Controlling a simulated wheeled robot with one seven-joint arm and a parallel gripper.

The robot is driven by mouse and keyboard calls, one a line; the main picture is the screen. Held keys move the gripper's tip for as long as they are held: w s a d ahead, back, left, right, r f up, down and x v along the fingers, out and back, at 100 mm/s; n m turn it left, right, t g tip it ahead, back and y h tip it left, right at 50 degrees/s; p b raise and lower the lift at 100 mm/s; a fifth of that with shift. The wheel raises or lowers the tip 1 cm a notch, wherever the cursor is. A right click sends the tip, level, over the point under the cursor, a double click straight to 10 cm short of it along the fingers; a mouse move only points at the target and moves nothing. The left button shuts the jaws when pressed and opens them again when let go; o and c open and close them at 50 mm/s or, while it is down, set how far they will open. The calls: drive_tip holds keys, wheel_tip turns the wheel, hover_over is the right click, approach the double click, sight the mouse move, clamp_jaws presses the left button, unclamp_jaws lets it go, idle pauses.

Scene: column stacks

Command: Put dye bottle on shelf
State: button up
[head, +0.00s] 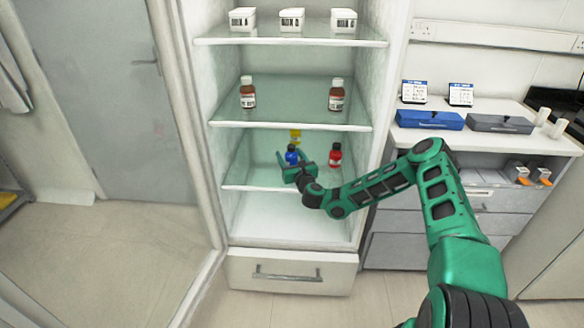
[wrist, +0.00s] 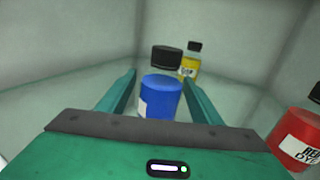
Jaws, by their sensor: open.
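A blue bottle (head: 291,154) with a black cap stands on the third glass shelf (head: 248,175) of the open cabinet. In the wrist view the blue bottle (wrist: 160,97) is upright between the spread fingers of my gripper (wrist: 157,92), with a gap on the right side. My gripper (head: 288,164) is open and partly hides the bottle in the head view. A red bottle (head: 335,155) stands to the right on the same shelf; its label in the wrist view (wrist: 300,142) ends in "DYE". A yellow bottle (head: 295,136) stands behind the blue one.
Two brown bottles, left (head: 247,92) and right (head: 336,95), stand on the shelf above with free room between them. Three white boxes (head: 292,20) line the top shelf. The cabinet's side walls bound the space. A counter with a blue case (head: 430,120) is at right.

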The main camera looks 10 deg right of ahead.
sight(294, 163)
drive_tip(key=s, duration=0.9)
drive_tip(key=shift+d+f, duration=0.15)
drive_tip(key=shift+d, duration=0.2)
drive_tip(key=shift+s+d, duration=0.1)
drive_tip(key=shift+s, duration=0.55)
drive_tip(key=shift+r, duration=0.2)
